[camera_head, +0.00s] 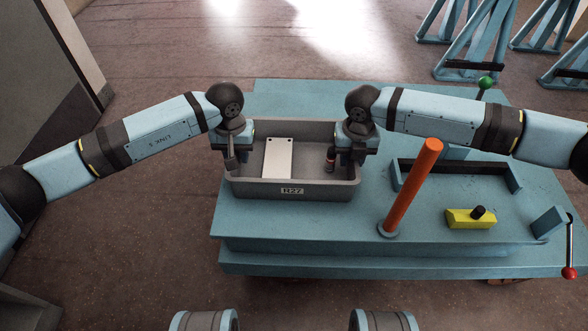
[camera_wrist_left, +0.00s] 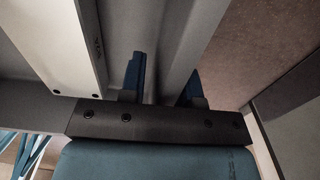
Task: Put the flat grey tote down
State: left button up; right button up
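The flat grey tote (camera_head: 290,190), labelled H27, is level over the left part of the blue table; I cannot tell whether its base touches the top. It holds a pale flat plate (camera_head: 278,157) and a small dark cylinder with a red band (camera_head: 330,160). My left gripper (camera_head: 232,160) is at the tote's left wall.
The blue table (camera_head: 300,225) has an orange post (camera_head: 412,185) right of the tote. A red-knobbed lever (camera_head: 569,270) stands at the right edge. Blue stands (camera_head: 475,50) are behind.

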pick_arm(q)
notch_tip(320, 180, up, 12)
jog(key=shift+f, duration=0.2)
jog(key=shift+r, duration=0.2)
pick_arm(e)
jog(key=shift+r, duration=0.15)
notch_tip(320, 180, up, 12)
jog(key=shift+f, duration=0.1)
pick_arm(q)
jog(key=shift+r, duration=0.1)
dwell(0.4)
